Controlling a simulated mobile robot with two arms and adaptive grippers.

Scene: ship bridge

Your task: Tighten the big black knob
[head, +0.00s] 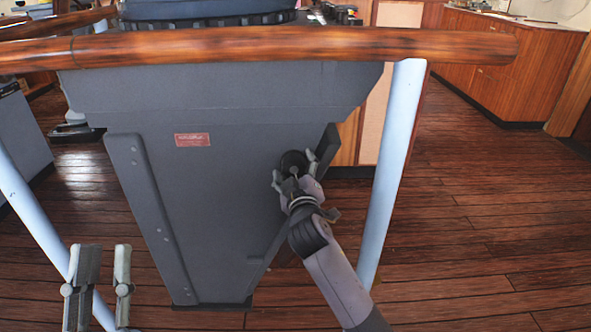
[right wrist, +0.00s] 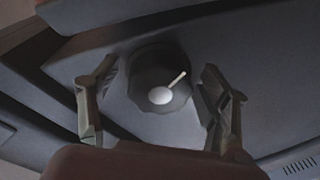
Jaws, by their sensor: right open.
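The big black knob (head: 293,160) is on the front of the dark grey console, toward its right side. My left gripper (head: 98,262) is low at the left in the head view, fingers apart, empty and away from the console.
A wooden handrail (head: 240,46) runs across in front of the console (head: 215,200), above my right arm. Pale blue posts stand at right (head: 391,170) and left (head: 40,225). The wooden floor (head: 480,220) at right is clear. Wooden cabinets (head: 490,60) stand at the back right.

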